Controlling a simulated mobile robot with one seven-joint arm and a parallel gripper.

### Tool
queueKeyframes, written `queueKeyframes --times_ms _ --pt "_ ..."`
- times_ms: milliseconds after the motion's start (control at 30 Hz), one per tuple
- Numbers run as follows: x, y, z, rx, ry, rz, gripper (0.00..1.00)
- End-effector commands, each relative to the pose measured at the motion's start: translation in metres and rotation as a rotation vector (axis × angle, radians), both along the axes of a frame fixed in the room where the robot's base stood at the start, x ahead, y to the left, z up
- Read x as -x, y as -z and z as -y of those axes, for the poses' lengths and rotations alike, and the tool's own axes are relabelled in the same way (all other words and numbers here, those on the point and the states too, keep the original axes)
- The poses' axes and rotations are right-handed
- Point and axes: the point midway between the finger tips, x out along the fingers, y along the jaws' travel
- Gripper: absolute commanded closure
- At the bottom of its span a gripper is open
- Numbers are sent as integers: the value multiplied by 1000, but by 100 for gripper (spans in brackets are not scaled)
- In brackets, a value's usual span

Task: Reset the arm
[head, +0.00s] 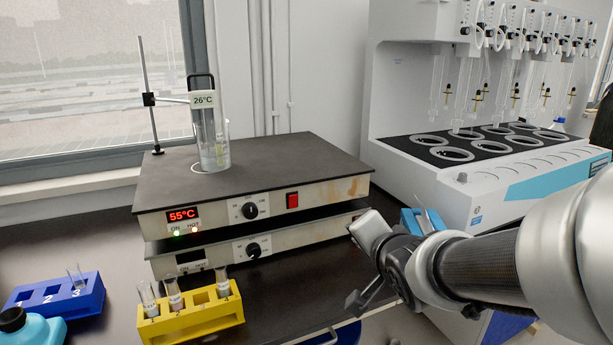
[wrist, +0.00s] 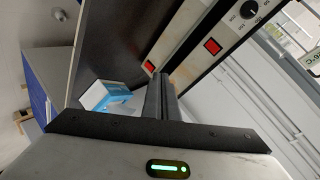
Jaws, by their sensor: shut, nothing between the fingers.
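My arm comes in from the right of the head view and ends beside the front right corner of the hot plates. My gripper (head: 358,302) is over the dark bench, right of the yellow rack. In the wrist view my gripper (wrist: 160,82) shows its two dark fingers pressed together with nothing between them. The fingertips appear near the front face of the hot plates, where the red switches (wrist: 211,46) show; whether they touch it I cannot tell.
Stacked hot plates (head: 290,165) carry a glass vessel (head: 212,145); the display reads 55°C. A yellow rack (head: 205,318) holds several tubes, and a blue rack (head: 90,298) one. A blue-and-white box (wrist: 108,95) lies near my fingers. The distiller (head: 400,90) stands at right.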

Motion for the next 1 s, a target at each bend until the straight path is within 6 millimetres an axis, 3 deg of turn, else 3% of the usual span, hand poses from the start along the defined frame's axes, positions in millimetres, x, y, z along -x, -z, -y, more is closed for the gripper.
queueKeyframes --times_ms 100,200,367,567,600,867,1000 --pt "44 -10 30 292 -40 -127 100" --pt "84 -8 41 456 -129 -250 100" --pt "143 -5 40 612 -326 -398 100" --pt "211 -10 24 720 -615 -501 100" --pt "207 -30 25 717 -607 -503 100" --pt "207 -100 26 717 -602 -505 100" --pt "206 -154 26 717 -602 -505 100"
